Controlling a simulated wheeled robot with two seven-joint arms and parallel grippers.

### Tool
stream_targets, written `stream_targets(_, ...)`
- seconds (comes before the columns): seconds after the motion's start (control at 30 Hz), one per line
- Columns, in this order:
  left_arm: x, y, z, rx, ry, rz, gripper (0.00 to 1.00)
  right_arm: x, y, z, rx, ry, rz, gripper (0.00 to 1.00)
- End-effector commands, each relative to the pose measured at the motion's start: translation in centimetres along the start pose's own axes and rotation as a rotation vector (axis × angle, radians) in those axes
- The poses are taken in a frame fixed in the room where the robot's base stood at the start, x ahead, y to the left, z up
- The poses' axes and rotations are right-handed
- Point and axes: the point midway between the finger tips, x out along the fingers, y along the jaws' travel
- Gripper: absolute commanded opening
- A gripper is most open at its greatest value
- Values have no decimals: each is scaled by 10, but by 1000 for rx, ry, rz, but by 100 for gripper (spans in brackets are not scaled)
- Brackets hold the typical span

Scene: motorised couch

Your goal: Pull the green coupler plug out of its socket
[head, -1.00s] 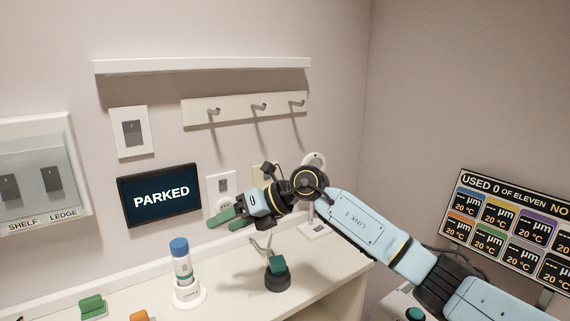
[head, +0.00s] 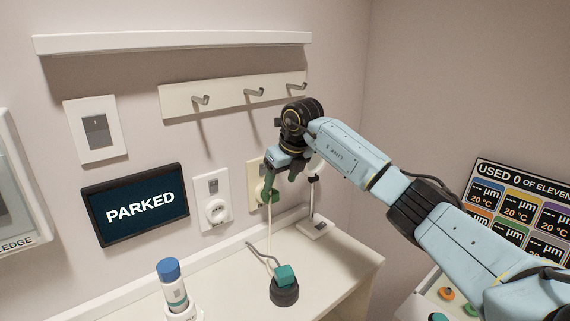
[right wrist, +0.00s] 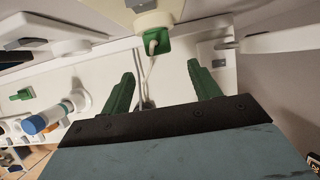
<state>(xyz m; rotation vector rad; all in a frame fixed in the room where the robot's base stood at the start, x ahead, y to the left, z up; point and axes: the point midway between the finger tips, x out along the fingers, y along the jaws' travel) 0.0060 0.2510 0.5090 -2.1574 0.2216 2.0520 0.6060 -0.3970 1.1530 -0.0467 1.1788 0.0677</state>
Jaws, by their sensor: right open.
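The green coupler plug (right wrist: 157,42) sits in its socket on a cream wall plate (right wrist: 160,18) in the right wrist view, with a pale cord hanging from it. In the head view the cream plate (head: 253,202) is partly behind my right gripper (head: 281,188), and I cannot clearly separate the plug from the green fingers. My right gripper is open and empty. In the right wrist view its two green fingers (right wrist: 160,70) stand apart, with the plug beyond and between their tips. My left gripper is not in view.
A grey-white outlet plate (head: 213,200) and the PARKED screen (head: 140,204) are left of the socket. Hooks (head: 254,92) hang above. Below, a counter (head: 235,288) carries a black holder with a teal block (head: 285,274) and a blue-capped bottle (head: 171,286).

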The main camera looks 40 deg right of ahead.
Motion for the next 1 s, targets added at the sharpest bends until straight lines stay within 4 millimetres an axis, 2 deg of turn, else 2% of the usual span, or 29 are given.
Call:
stream_targets(0.1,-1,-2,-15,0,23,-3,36,24,1,0,1,2,2,62)
stream_targets(0.2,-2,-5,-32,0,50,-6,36,40,1,-1,1,3,2,62)
stream_targets(0.3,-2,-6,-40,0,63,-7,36,52,1,0,0,0,3,62)
stream_targets(0.5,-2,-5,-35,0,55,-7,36,64,1,0,0,-1,2,62)
stream_targets(0.77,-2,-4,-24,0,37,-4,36,66,1,0,0,-1,1,62)
stream_targets(1.0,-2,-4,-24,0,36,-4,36,65,1,0,0,-1,1,33)
